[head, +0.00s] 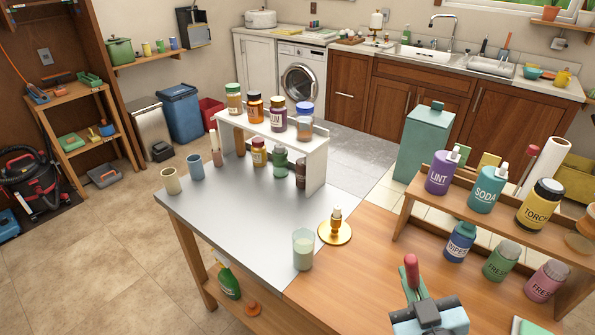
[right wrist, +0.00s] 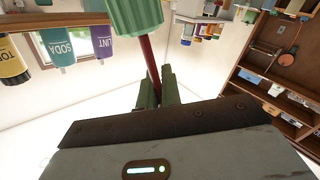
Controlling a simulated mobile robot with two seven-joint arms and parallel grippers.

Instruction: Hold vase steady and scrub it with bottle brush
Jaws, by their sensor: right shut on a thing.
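My right gripper (head: 416,287) is low in the head view, above the wooden worktop. Its green fingers (right wrist: 158,88) are shut on a red rod, which I take to be the brush (head: 411,268). Its red end sticks up above the fingers in the head view. In the right wrist view the red rod runs to a ridged green piece, cut off by the top edge. No vase is clearly recognisable; a pale translucent glass (head: 303,250) stands upright on the table, left of and apart from the gripper. My left gripper is not in view.
A white riser (head: 318,165) with several jars is on the grey tabletop (head: 232,221). A wooden two-level shelf (head: 550,247) with labelled bottles stands at the right. The grey top's front left is clear.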

